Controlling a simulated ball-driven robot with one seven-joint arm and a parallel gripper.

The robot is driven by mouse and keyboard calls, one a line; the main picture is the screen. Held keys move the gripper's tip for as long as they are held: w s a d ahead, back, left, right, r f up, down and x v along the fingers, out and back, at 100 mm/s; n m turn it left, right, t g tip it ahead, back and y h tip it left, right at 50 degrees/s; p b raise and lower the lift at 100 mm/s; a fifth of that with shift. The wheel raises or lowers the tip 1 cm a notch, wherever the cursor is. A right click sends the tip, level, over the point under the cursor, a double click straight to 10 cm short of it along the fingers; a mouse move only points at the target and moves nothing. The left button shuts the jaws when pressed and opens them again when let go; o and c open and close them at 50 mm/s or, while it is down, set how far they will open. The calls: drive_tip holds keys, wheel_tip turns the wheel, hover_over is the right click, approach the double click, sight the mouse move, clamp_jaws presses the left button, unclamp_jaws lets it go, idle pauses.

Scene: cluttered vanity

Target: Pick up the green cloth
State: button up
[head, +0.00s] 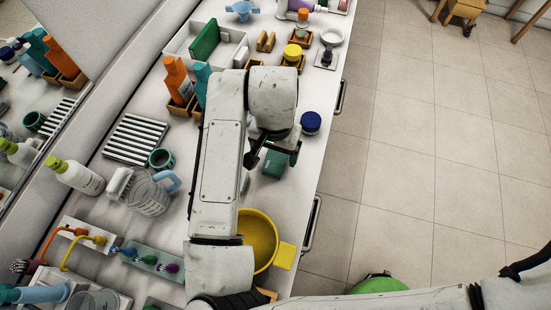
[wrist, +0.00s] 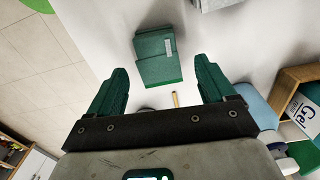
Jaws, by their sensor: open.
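The green cloth (wrist: 157,60) is a folded dark green block with a pale label, lying on the white counter in the wrist view. It also shows in the head view (head: 273,165), partly hidden under my wrist. My gripper (wrist: 160,68) is open, with its green fingers spread either side of the cloth in the picture. The cloth appears ahead of the fingertips, and nothing is held. In the head view my gripper (head: 280,146) hangs over the counter by the cloth; its fingertips are hard to make out there.
A yellow bowl (head: 262,246) stands nearer on the counter, and a blue-lidded jar (head: 311,122) stands to the right of the cloth. Orange bottles (head: 178,80), a white slatted rack (head: 138,139) and a clear pitcher (head: 146,193) stand left of my arm. The counter's right edge is close.

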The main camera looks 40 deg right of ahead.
sight(276, 160)
drive_tip(key=shift+f, duration=1.5)
drive_tip(key=c, duration=1.1)
drive_tip(key=shift+r, duration=0.1)
drive_tip(key=shift+r, duration=0.55)
drive_tip(key=s+d+r, duration=0.2)
drive_tip(key=s+r, duration=0.2)
drive_tip(key=s+d+r, duration=0.3)
drive_tip(key=s, duration=0.1)
drive_tip(key=s+d+r, duration=0.2)
drive_tip(key=s+r, duration=0.1)
drive_tip(key=r, duration=0.1)
drive_tip(key=shift+s+d+r+b, duration=0.3)
drive_tip(key=shift+s+d+r, duration=0.05)
drive_tip(key=shift+s+d, duration=0.05)
